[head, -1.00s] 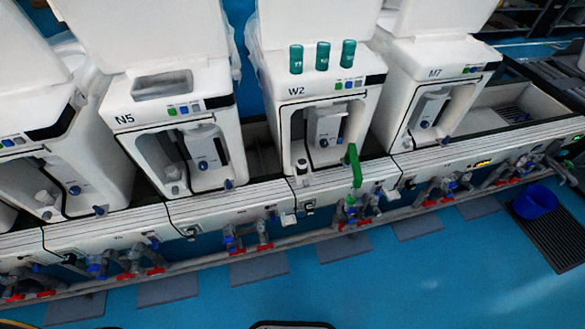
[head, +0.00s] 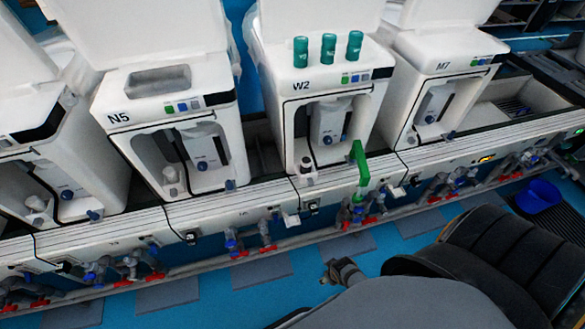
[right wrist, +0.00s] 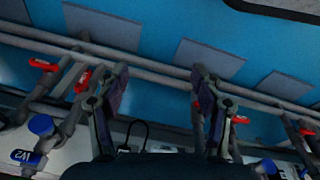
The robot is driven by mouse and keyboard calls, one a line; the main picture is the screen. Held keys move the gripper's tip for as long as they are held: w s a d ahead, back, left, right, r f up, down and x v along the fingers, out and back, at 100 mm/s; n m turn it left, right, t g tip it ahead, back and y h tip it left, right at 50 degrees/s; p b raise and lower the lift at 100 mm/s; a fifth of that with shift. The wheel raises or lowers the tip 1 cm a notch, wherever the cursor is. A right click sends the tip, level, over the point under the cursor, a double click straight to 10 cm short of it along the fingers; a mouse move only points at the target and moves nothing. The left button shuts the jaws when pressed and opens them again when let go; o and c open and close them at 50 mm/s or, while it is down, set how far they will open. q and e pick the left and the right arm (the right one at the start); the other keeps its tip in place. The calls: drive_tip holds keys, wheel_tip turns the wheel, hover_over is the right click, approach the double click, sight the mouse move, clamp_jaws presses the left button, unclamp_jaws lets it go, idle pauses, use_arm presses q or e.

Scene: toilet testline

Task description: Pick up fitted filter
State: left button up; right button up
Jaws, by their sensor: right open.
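I cannot tell for certain which part is the fitted filter. Three green capped cylinders (head: 328,50) stand upright in a row on top of the white unit W2 (head: 291,68). Inside W2's open bay is a grey-white upright cartridge-like part (head: 331,120) with a blue button. A green lever (head: 360,171) stands on the rail in front of W2. My right gripper (head: 342,272) is in front of and below the rail, apart from all of these. In the right wrist view, its two fingers (right wrist: 158,80) are spread with nothing between them. My left gripper is not in view.
White units N5 (head: 165,112) and M7 (head: 440,70) flank W2. The white rail (head: 230,208) runs along the front, with pipes and red-handled valves (head: 265,248) below. A blue bowl (head: 543,192) lies at the right.

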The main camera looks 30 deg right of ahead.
drive_tip(key=w+a+r+b, duration=0.1)
drive_tip(key=w+r, duration=0.4)
drive_tip(key=r, duration=0.1)
wheel_tip(320, 180, up, 27)
drive_tip(key=m+h+b, duration=0.1)
drive_tip(key=m+b, duration=0.3)
drive_tip(key=m, duration=0.6)
hover_over(306, 160)
drive_tip(key=s+a, duration=0.2)
drive_tip(key=x, duration=0.5)
drive_tip(key=b+x, duration=0.1)
drive_tip(key=x, duration=0.4)
drive_tip(key=shift+w+d+f, duration=0.1)
drive_tip(key=shift+d+f, duration=0.15)
drive_tip(key=shift+f, duration=0.1)
drive_tip(key=shift+h, duration=0.3)
drive_tip(key=shift+r, duration=0.1)
drive_tip(key=shift+c, duration=0.4)
drive_tip(key=c, duration=1.2)
